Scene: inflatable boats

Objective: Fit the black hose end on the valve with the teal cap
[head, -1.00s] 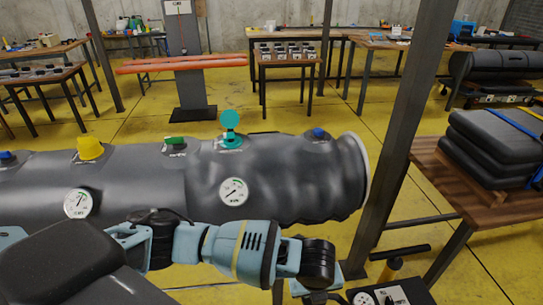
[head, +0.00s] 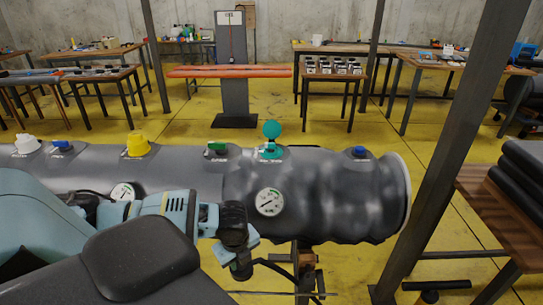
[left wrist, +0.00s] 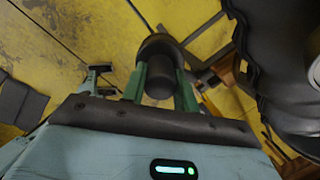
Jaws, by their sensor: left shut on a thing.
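The valve with the teal cap (head: 271,131) sits on top of the grey inflatable tube (head: 330,185). The round cap stands upright above its teal base (head: 271,152). My left gripper (head: 242,266) is low in front of the tube, below and a little left of that valve. In the left wrist view, the green fingers of my left gripper (left wrist: 160,82) are shut on the black hose end (left wrist: 159,68). A black hose (head: 282,267) runs right from the gripper in the head view. The hose tip is hard to make out there. My right gripper is not in view.
Other valves on the tube have green (head: 217,148), blue (head: 360,152), yellow (head: 138,143) and white (head: 27,144) caps. A gauge (head: 270,201) is on the tube's near side. A grey post (head: 446,150) and a wooden table (head: 490,205) stand at right.

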